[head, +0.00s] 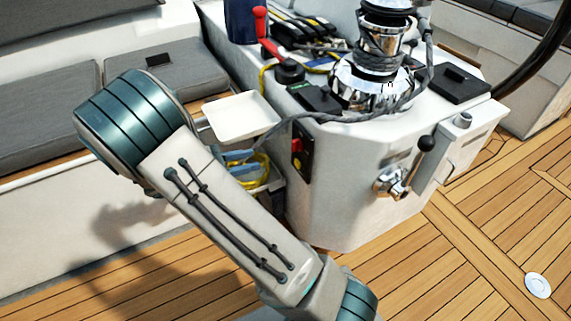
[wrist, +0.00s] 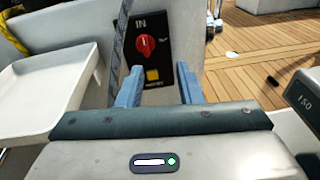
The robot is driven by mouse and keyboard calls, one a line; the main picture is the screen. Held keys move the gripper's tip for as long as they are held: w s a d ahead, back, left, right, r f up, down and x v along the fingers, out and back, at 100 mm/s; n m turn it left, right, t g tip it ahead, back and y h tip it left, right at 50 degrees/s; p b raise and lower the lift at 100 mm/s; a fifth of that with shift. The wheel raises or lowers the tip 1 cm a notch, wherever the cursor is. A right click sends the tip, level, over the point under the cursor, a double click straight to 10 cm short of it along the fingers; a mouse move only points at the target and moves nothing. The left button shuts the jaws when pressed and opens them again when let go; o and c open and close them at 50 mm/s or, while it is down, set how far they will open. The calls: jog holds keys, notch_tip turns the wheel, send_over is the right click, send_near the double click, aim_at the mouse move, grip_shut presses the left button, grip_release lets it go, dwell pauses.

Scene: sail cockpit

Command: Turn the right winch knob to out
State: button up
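A red round knob (wrist: 146,46) sits on a black panel (wrist: 165,62) in the wrist view, with the white word IN above it. A small pale mark shows near the knob's top, on the IN side. In the head view the panel (head: 302,157) is on the side of the white console, with the red knob (head: 296,145) partly in shade.
A white tray (head: 240,117) juts out left of the panel; it also shows in the wrist view (wrist: 45,90). A chrome winch (head: 372,85) with rope stands on the console. A chrome crank with a black ball (head: 427,143) sticks out at right. Grey cushions (head: 45,100) lie left.

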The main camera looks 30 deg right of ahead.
aim_at(292, 146)
jog(key=shift+n+t+h, duration=0.7)
jog(key=shift+n, duration=0.1)
jog(key=d+f+b, duration=0.1)
jog(key=d, duration=0.3)
jog(key=w+d+b, duration=0.1)
jog(key=d+b, duration=0.1)
jog(key=d, duration=0.2)
jog(key=w+d+f+b, duration=0.1)
jog(key=d+b, duration=0.1)
jog(key=d, duration=0.2)
jog(key=shift+w+d+f, duration=0.1)
jog(key=shift+d+f, duration=0.05)
jog(key=shift+f, duration=0.15)
grip_shut()
